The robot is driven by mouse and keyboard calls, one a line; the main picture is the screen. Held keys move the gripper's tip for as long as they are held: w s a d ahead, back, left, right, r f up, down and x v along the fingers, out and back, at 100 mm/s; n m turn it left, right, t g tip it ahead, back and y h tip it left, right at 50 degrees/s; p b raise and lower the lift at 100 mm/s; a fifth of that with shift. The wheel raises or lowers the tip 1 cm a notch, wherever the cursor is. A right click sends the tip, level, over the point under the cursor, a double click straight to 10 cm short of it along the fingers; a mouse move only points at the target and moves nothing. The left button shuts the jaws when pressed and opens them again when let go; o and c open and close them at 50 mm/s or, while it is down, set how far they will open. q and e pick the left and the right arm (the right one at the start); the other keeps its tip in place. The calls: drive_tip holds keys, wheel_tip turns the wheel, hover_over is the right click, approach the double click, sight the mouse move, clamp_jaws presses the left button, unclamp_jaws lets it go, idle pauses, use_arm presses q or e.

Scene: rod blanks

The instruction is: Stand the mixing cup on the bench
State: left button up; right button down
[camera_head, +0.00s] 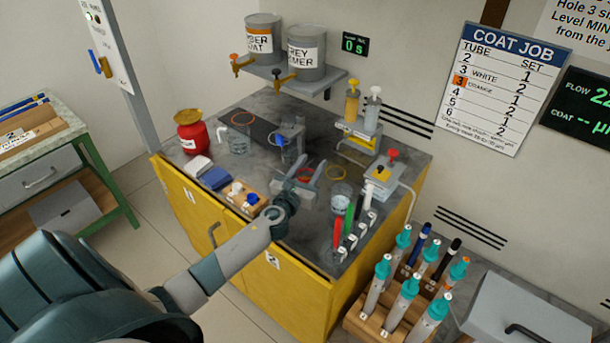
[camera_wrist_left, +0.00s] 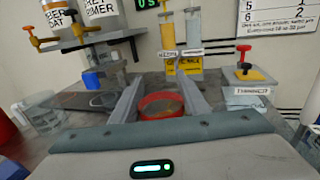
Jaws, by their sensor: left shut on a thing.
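The mixing cup (camera_wrist_left: 162,106) shows in the left wrist view as a red-rimmed round cup between my two fingers. In the head view only part of its red rim (camera_head: 318,174) shows; the gripper hides the rest. My left gripper (camera_head: 306,174) is shut on this cup over the middle of the grey bench top (camera_head: 284,236). Its fingers also show in the left wrist view (camera_wrist_left: 161,92), one on each side of the cup. I cannot tell whether the cup's base touches the bench. My right gripper is not in view.
A clear beaker (camera_head: 341,192) and upright coloured tubes (camera_head: 349,222) stand close at the right. A pump dispenser (camera_head: 358,115) stands at the back. Another clear cup (camera_head: 240,140) and a red pot (camera_head: 191,133) are at the left.

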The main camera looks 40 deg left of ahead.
sight(311, 175)
use_arm(q)
wheel_tip(311, 175, down, 4)
drive_tip(key=shift+f+b, duration=0.1)
drive_tip(key=shift+b, duration=0.75)
drive_tip(key=shift+f+b, duration=1.3)
drive_tip(key=shift+f, duration=0.5)
drive_tip(key=shift+f, duration=0.2)
drive_tip(key=o, duration=1.1)
drive_tip(key=shift+o, duration=0.2)
drive_tip(key=shift+r, duration=0.1)
